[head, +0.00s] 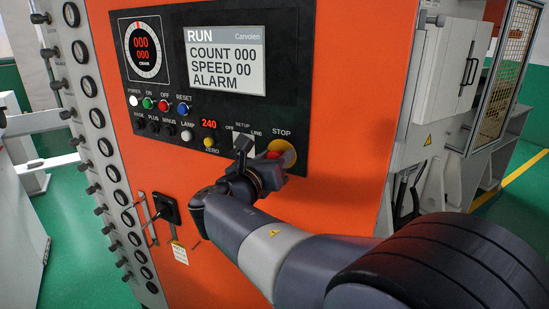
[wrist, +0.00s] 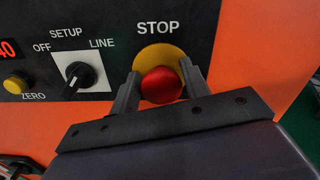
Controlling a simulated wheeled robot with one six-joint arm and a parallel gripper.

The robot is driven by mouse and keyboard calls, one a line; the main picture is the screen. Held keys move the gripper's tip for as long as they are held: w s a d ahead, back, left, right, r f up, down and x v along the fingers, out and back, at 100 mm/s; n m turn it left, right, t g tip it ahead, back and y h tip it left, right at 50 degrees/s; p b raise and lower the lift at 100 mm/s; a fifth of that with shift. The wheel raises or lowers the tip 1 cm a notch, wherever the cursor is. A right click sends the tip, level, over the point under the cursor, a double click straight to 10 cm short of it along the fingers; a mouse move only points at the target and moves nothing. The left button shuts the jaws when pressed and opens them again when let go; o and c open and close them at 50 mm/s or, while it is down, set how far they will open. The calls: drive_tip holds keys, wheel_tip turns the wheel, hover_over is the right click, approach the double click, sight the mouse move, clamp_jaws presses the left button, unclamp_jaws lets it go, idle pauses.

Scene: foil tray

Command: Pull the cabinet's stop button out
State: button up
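The red stop button (wrist: 161,86) sits on a round yellow base under the word STOP, at the lower right of the cabinet's black panel. In the head view the red button (head: 274,154) is partly hidden by my gripper (head: 262,158). In the wrist view the two fingers of my gripper (wrist: 160,90) stand on the left and right of the red button, apart from each other. Whether the fingers touch the button's sides is unclear. The orange cabinet (head: 330,110) carries the panel.
A selector knob (wrist: 80,75) marked OFF, SETUP, LINE is close left of my gripper. A yellow ZERO button (wrist: 14,84) is farther left. A display (head: 225,60) shows RUN. A black latch handle (head: 166,207) sits lower left on the cabinet.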

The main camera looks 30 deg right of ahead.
clamp_jaws()
drive_tip(key=shift+s+a, duration=0.4)
drive_tip(key=shift+a, duration=0.15)
drive_tip(key=shift+o, duration=2)
unclamp_jaws()
drive_tip(key=shift+a, duration=0.1)
drive_tip(key=shift+s+a, duration=0.1)
drive_tip(key=b+v, duration=0.1)
drive_tip(key=v, duration=0.9)
drive_tip(key=shift+s+a+b, duration=0.2)
drive_tip(key=shift+b, duration=0.1)
